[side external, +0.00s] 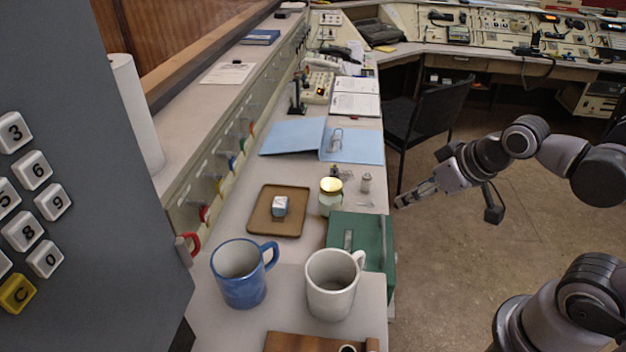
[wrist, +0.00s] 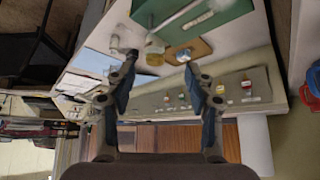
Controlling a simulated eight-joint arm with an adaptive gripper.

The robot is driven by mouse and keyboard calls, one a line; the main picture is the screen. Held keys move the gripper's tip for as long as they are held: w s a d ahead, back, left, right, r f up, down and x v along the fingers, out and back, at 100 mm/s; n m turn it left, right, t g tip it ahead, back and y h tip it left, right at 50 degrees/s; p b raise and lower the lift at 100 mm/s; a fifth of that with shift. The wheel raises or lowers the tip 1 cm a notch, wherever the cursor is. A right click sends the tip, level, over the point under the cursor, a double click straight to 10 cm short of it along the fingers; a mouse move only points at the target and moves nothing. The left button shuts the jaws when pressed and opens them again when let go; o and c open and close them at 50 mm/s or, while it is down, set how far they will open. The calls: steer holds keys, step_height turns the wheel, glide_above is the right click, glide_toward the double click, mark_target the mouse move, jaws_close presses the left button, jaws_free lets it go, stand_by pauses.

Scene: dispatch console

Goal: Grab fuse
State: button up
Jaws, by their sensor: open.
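A small pale cylinder with a grey metal end (side external: 365,183), which may be the fuse, stands upright on the counter right of a glass jar. A similar small pale piece shows in the wrist view (wrist: 115,42), partly unclear. A tiny flat item (side external: 366,204) lies in front of it, too small to identify. My gripper (side external: 401,203) is open and empty, off the counter's right edge, to the right of the cylinder and apart from it. In the wrist view my gripper (wrist: 160,66) has both fingers spread with nothing between them.
The gold-lidded jar (side external: 330,197) and a small dark item (side external: 335,172) stand close by. A green box (side external: 345,228), white mug (side external: 333,285), blue mug (side external: 238,275) and brown tray (side external: 265,228) with a cube (side external: 280,206) are nearer. A blue binder (side external: 293,137) lies behind.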

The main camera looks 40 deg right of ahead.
steer(key=w+d+r+n+g, duration=0.2)
steer(key=w+d+r+n, duration=0.15)
steer(key=w, duration=0.35)
steer(key=n+g, duration=0.5)
steer(key=n, duration=0.7)
glide_above(368, 175)
step_height(368, 175, down, 14)
steer(key=shift+a+f, duration=0.1)
steer(key=shift+w+d+f+n, duration=0.1)
steer(key=shift+f+n, duration=0.1)
steer(key=shift+f, duration=0.15)
steer(key=shift+w+d+f+n, duration=0.1)
steer(key=shift+f+n, duration=0.05)
steer(key=shift+f, duration=0.2)
steer(key=shift+s+a+f, duration=0.1)
steer(key=shift+s+f, duration=0.05)
steer(key=shift+f, duration=4.9)
jaws_close()
